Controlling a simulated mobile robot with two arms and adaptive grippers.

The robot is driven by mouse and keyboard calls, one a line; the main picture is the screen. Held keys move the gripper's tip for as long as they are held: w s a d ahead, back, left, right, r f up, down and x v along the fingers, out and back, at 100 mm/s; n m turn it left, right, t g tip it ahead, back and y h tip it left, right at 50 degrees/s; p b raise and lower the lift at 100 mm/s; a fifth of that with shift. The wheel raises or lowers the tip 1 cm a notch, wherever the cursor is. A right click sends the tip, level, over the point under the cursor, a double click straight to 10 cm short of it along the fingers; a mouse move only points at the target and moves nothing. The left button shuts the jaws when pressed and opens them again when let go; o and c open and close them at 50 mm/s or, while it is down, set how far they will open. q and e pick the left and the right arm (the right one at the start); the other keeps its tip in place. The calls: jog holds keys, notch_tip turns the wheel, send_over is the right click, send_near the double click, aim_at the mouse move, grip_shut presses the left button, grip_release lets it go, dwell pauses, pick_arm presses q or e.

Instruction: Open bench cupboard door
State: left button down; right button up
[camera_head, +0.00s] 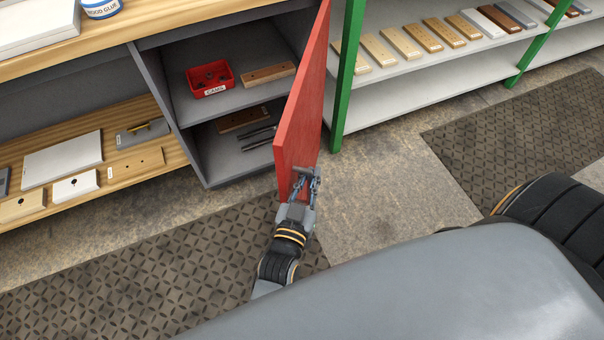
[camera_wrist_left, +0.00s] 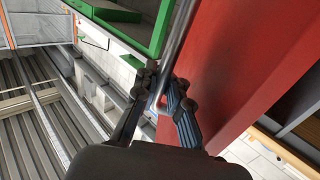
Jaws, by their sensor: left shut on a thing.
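The red cupboard door (camera_head: 303,100) stands swung wide open, its free edge toward me. The grey bench cupboard (camera_head: 190,140) behind it is open to view, with two shelf levels. My left gripper (camera_head: 308,178) is at the lower outer face of the door. In the left wrist view, the gripper (camera_wrist_left: 160,95) is shut on the metal bar handle (camera_wrist_left: 174,48), which runs along the red door (camera_wrist_left: 235,60). My right gripper is not in view; only a dark part of my own arm shows at the right.
Inside the cupboard are a red CAMS bin (camera_head: 211,80) and wooden boards (camera_head: 268,73). A green-posted rack (camera_head: 347,80) with several boards stands close to the door's right. Dark mats (camera_head: 130,265) cover part of the floor.

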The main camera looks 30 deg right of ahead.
pick_arm(q)
jog(key=shift+s+f, duration=0.2)
jog(key=shift+f, duration=0.2)
jog(key=c, duration=1.7)
grip_release()
jog(key=shift+r, duration=0.25)
jog(key=v, duration=1.2)
jog(key=shift+a, duration=0.2)
